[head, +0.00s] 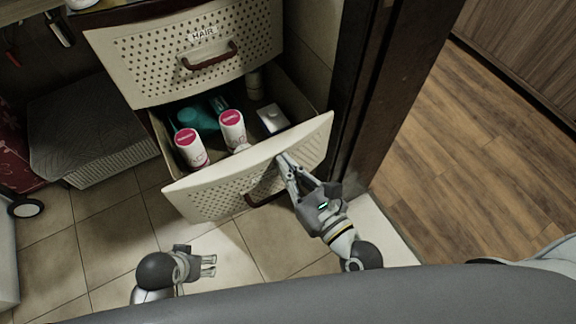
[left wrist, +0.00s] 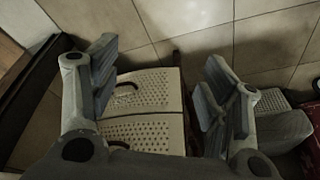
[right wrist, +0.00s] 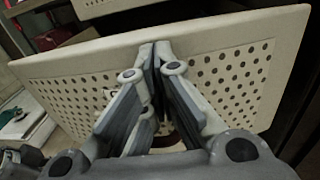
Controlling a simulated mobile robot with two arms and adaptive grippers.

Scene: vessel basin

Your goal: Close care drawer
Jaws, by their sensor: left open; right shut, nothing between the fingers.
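The lower drawer (head: 215,198) is pulled out, with a perforated cream front and a dark handle partly hidden behind my right gripper. Bottles with pink caps (head: 232,130), a teal item and a white box lie inside it. My right gripper (head: 284,160) is shut and empty, its fingertips at the upper edge of this front; whether they touch cannot be told. The right wrist view shows the drawer front (right wrist: 215,75) directly before the fingers. My left gripper (head: 210,266) is open and empty, low over the floor, apart from the drawer.
The upper drawer (head: 150,60), labelled HAIR, hangs above with a brown handle (head: 209,57). A lidded woven basket (head: 85,125) stands on the tiles at left. A dark post (head: 385,80) rises close to the drawer's right. Tiled floor in front is clear.

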